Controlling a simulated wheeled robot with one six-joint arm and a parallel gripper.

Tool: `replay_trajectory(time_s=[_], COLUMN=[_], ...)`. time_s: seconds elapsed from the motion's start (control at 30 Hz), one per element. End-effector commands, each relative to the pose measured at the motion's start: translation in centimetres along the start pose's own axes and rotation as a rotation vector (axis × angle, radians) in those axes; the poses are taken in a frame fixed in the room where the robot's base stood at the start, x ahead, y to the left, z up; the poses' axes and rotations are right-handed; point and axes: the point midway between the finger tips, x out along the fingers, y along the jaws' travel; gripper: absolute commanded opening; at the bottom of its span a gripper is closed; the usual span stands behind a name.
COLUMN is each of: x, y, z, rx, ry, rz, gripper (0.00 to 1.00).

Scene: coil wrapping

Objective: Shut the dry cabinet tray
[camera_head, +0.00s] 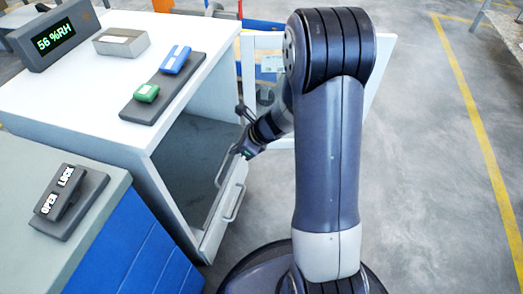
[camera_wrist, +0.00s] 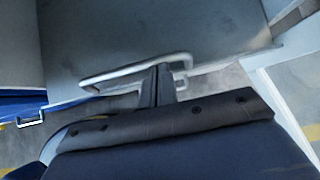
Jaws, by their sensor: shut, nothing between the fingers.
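The white dry cabinet (camera_head: 205,50) stands at the left in the head view with its front open. Its grey tray (camera_head: 185,150) shows in the opening, and the tray's pale front (camera_head: 212,235) with a bar handle (camera_head: 236,204) stands out at the near side. My gripper (camera_head: 240,152) is at the tray's front edge, close to the handle. In the wrist view the tray (camera_wrist: 165,35) fills the top, and my shut, empty fingers (camera_wrist: 160,82) overlap the light handle (camera_wrist: 110,75). I cannot tell whether they touch it.
The cabinet door (camera_head: 262,42) stands open behind my arm. A humidity display (camera_head: 55,38), a small bin (camera_head: 122,41) and a dark pad with blue and green blocks (camera_head: 155,88) sit on top. An OPEN/LOCK switch (camera_head: 68,203) is on the near bench.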

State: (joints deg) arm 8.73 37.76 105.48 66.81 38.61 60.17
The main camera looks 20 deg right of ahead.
Motion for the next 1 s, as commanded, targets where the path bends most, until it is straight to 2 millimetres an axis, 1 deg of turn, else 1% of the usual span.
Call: replay_trajectory(time_s=[0.03, 0.1, 0.2, 0.33, 0.5, 0.83, 1.0], x=[0.6, 1.4, 2.3, 3.0, 3.4, 3.4, 2.8], y=[0.1, 0.1, 0.1, 0.0, 0.0, 0.0, -0.3], z=[1.0, 1.9, 3.0, 3.8, 4.1, 4.3, 4.0], rx=[-0.004, -0.002, -0.003, 0.000, 0.000, -0.001, 0.000], ry=[0.000, 0.001, 0.000, 0.000, -0.001, -0.004, -0.003], rz=[0.004, 0.003, 0.002, 0.001, 0.000, 0.001, 0.000], gripper=[0.00, 0.00, 0.00, 0.00, 0.00, 0.00, 0.00])
